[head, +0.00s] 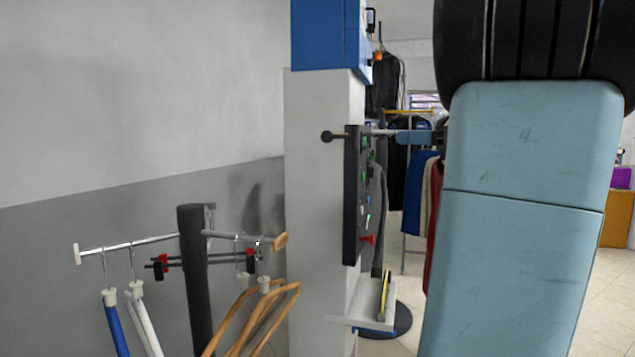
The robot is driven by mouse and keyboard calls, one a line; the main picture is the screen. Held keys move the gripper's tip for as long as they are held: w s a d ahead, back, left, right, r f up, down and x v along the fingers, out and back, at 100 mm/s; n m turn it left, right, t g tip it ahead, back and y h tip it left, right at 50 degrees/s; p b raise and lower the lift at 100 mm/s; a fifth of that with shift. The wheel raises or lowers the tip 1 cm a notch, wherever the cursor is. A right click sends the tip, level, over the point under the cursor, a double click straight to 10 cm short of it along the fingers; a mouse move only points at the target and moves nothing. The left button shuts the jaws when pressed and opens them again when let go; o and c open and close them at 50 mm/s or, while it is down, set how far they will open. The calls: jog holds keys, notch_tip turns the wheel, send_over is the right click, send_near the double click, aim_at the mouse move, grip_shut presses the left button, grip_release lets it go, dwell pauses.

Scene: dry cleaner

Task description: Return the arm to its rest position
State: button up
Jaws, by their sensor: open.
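A large light-blue link of my arm (520,220) with a black ribbed joint (535,40) above it fills the right side of the head view. It stands close to the camera and hides what lies behind it. My gripper does not show in this view, so its place and what is near it cannot be seen.
A hanger rack (195,270) with wooden and coloured hangers stands at the lower left. A white pillar (315,170) carries a dark panel (353,195) and a small shelf (370,310). Hanging garments (420,190) are behind. Tiled floor (602,290) shows at the right.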

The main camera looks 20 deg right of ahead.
jog(key=s+a+f+n+g+h, duration=0.2)
jog(key=a+f+n+g, duration=0.2)
jog(key=a+f+n, duration=0.45)
jog(key=s+a+f+n+g+h, duration=0.15)
jog(key=a+f+n+g, duration=0.35)
jog(key=a, duration=0.7)
jog(key=s+a+f+n+h, duration=0.4)
jog(key=s+f+n+h, duration=0.3)
jog(key=n, duration=0.8)
notch_tip(320, 180, down, 4)
jog(key=s, duration=0.2)
jog(key=shift+s+a, duration=0.2)
jog(key=shift+s, duration=0.2)
jog(key=shift+f+h, duration=0.1)
jog(key=shift+h, duration=0.15)
